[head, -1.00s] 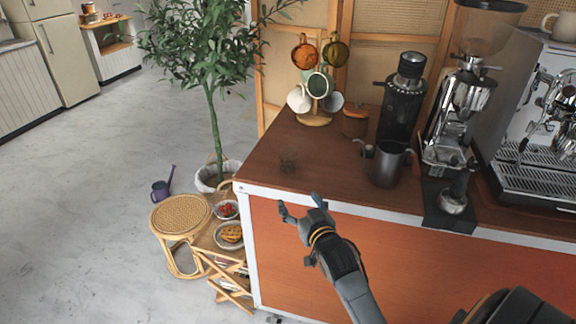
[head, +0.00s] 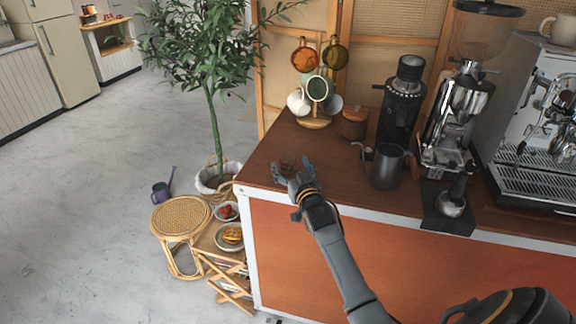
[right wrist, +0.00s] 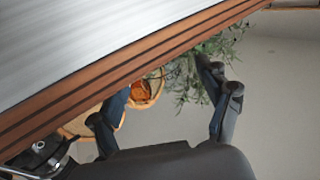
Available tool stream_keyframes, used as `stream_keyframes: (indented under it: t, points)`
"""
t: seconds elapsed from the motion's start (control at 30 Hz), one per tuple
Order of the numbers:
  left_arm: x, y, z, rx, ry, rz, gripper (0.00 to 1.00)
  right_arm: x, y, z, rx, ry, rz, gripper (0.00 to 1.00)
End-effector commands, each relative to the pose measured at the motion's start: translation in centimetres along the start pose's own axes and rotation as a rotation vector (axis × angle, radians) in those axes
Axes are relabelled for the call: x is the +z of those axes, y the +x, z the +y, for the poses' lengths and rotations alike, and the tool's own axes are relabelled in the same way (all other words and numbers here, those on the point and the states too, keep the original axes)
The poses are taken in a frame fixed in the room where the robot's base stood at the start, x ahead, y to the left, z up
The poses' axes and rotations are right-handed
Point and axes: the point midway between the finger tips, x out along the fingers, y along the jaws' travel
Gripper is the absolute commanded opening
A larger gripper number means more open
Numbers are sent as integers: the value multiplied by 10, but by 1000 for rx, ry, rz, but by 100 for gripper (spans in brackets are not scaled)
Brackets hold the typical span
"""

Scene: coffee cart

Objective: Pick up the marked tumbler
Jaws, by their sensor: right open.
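The tumbler (head: 288,158) is a small, see-through, dark-looking glass near the left end of the brown countertop (head: 345,190) in the head view. It is faint and partly hidden by my right gripper (head: 292,169). That gripper is open, with its two fingers spread on the near side of the tumbler. I cannot tell whether they touch it. In the right wrist view the fingers (right wrist: 165,85) are wide apart with nothing held, and I cannot make out the tumbler there. My left gripper is not in view.
A metal pitcher (head: 388,168), black grinder (head: 402,105) and wooden-lidded jar (head: 354,124) stand right of the tumbler. A mug tree (head: 314,121) stands behind it. An espresso machine (head: 535,125) is far right. A plant (head: 212,110) and rattan stool (head: 180,213) stand left of the cart.

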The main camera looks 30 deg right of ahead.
Motion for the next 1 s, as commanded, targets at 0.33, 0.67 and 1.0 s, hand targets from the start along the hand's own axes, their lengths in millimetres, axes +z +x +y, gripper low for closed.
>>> stream_keyframes:
  t: [0.33, 0.67, 1.0]
  points:
    - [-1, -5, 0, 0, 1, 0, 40, -2, 32, 1, 0, 0, 1, 77]
    - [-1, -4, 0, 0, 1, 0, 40, -2, 32, 1, 0, 0, 1, 51]
    - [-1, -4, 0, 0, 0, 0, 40, -3, 32, 1, 0, 0, 1, 16]
